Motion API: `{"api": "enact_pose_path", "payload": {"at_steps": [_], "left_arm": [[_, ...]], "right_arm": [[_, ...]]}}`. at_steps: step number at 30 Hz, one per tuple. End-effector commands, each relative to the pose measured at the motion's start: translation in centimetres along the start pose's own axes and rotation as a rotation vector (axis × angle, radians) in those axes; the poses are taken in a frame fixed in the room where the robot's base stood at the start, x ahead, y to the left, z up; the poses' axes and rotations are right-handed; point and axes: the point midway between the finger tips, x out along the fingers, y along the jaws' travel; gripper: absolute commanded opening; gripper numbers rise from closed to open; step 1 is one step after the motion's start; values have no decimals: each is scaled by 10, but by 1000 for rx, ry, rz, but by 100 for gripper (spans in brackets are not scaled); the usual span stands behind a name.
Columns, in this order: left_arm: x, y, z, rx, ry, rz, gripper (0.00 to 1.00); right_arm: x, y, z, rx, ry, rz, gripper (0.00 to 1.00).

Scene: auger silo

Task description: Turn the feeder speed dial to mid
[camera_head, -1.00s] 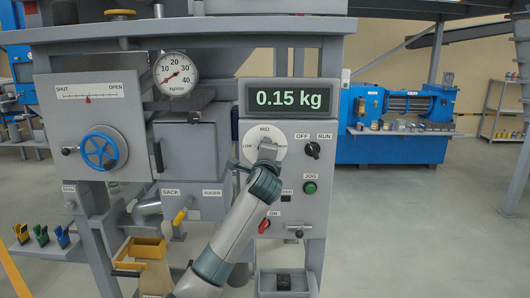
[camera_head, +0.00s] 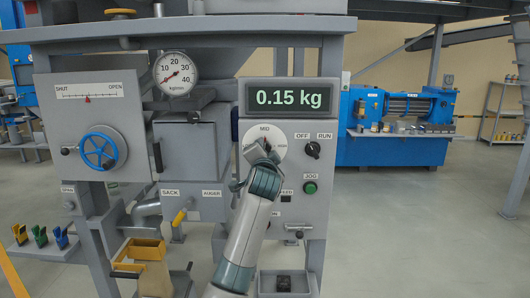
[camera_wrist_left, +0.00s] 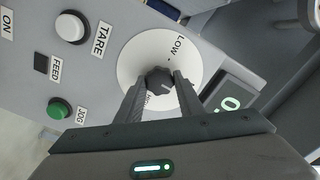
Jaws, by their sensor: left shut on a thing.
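The feeder speed dial has a white disc (camera_head: 259,130) marked MID at the top, on the grey control panel. In the head view my left gripper (camera_head: 262,158) is at the dial and hides the knob and the LOW label. In the left wrist view the dark knob (camera_wrist_left: 158,80) sits between my left gripper's fingers (camera_wrist_left: 159,88), and the gripper is shut on it. LOW shows on the disc there, and the fingers partly cover the other labels. I cannot read exactly where the knob points. My right gripper is not in view.
The panel display (camera_head: 289,97) reads 0.15 kg. A blue handwheel (camera_head: 99,151) is at left. Floor at right is clear.

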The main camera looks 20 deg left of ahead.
Motion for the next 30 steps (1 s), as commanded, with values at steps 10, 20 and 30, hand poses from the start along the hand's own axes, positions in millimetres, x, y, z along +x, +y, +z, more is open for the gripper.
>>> {"api": "enact_pose_path", "payload": {"at_steps": [10, 20, 30], "left_arm": [[0, 2, 2, -58, -3, 3, 12], [0, 2, 2, -56, -4, 4, 48], [0, 1, 1, -56, -1, 2, 53]], "right_arm": [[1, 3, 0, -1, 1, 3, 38], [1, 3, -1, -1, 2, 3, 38], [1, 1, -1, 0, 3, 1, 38]]}}
